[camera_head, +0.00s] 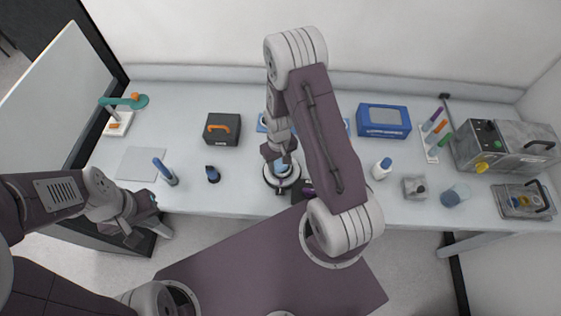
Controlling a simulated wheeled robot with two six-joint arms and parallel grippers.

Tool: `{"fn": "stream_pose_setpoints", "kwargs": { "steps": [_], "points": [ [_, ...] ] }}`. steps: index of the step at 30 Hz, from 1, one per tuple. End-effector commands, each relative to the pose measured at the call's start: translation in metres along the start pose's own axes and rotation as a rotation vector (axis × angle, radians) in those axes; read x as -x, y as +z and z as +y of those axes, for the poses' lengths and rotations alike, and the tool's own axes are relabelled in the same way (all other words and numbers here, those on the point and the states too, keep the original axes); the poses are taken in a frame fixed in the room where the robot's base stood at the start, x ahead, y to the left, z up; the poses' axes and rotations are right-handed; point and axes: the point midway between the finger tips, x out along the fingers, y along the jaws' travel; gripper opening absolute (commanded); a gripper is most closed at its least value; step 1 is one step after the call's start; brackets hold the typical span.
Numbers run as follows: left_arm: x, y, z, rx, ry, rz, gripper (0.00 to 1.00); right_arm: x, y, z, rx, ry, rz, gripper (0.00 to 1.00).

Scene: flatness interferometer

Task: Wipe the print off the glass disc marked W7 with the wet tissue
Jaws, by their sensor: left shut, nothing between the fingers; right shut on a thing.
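My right gripper (281,165) reaches down to a round, dark-rimmed fixture (283,188) near the middle front of the table. It is shut on a small pale blue thing, which looks like the wet tissue (283,170), at or just above the fixture. The fingers and tissue hide the fixture's middle, so I cannot make out the glass disc, its W7 mark or any print. My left gripper (148,205) is shut and empty at the table's left front edge, apart from the fixture.
A black box (221,130) with an orange handle, a blue box (383,121), a white bottle (381,168), a grey block (414,187) and a grey machine (490,146) stand around. My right arm hides part of the table.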

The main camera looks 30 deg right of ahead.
Motion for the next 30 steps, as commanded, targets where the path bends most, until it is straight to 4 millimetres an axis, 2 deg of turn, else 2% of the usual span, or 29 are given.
{"fn": "stream_pose_setpoints", "kwargs": {
  "steps": [22,30],
  "points": [
    [0.003,0.0,0.0,0.0,0.0,0.0,0.0,0.001,0.0,0.025,-0.002,0.0,-0.002,0.02],
    [0.003,0.0,0.0,0.0,0.0,0.0,0.0,0.001,0.0,0.021,0.001,0.0,-0.002,0.02]
  ]
}}
